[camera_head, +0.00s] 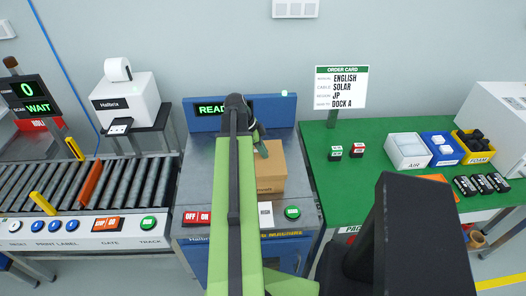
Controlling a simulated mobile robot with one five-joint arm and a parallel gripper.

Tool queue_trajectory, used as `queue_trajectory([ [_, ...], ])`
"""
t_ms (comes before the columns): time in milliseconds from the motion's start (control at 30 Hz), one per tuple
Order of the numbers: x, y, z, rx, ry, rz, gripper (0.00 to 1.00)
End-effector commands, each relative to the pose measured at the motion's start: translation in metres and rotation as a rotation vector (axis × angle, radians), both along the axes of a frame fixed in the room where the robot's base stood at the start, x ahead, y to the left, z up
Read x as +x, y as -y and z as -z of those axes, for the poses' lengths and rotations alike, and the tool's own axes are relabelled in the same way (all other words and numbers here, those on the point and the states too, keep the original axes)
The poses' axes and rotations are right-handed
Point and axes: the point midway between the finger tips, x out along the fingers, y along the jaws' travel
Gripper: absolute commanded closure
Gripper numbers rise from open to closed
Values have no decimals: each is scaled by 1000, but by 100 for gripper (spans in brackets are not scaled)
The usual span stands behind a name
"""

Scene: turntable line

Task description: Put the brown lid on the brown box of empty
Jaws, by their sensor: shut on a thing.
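A brown cardboard piece (272,170) shows on the grey top of the blue station, right of my green arm, with dark print low on its near side. Its top looks flat and closed. I cannot tell the brown lid from the brown box here; my arm hides the left part. My gripper (262,152) points down at the upper left of this brown piece. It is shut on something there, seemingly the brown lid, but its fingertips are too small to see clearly.
The station has a READY display (213,110) behind and red and green buttons in front. A roller conveyor (60,190) lies left. A green table (350,185) at right holds an order card (341,87), a white bin (407,152), a blue bin (442,148) and a yellow bin (474,148).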

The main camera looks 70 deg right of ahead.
Motion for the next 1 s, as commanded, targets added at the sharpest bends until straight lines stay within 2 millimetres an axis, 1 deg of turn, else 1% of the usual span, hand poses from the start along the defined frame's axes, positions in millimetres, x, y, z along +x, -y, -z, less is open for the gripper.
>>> queue_trajectory([
  [1000,0,0,22,0,0,-1,100],
])
